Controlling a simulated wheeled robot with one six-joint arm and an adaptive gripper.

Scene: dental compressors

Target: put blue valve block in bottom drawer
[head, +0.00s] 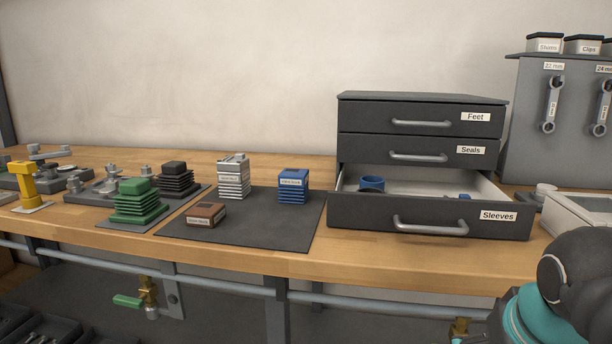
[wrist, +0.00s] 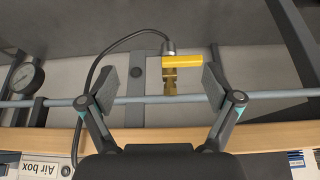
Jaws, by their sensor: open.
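The blue valve block (head: 292,186) stands upright on a dark mat (head: 262,231) on the bench, with a small label on its front. The bottom drawer (head: 430,217), labelled Sleeves, is pulled open to the right of the mat. A blue ring-like part (head: 371,184) and a smaller blue piece (head: 463,196) lie inside it. My gripper (wrist: 161,85) shows in the wrist view, open and empty, with its fingers spread. The wrist view does not show the block or the drawer.
A silver block (head: 234,178) and a brown block (head: 206,215) share the mat. Green (head: 138,202) and black stacked blocks stand left. The Seals (head: 418,151) and Feet drawers above are shut. A yellow-handled valve (wrist: 182,62) and a rail (wrist: 160,98) show beyond my fingers.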

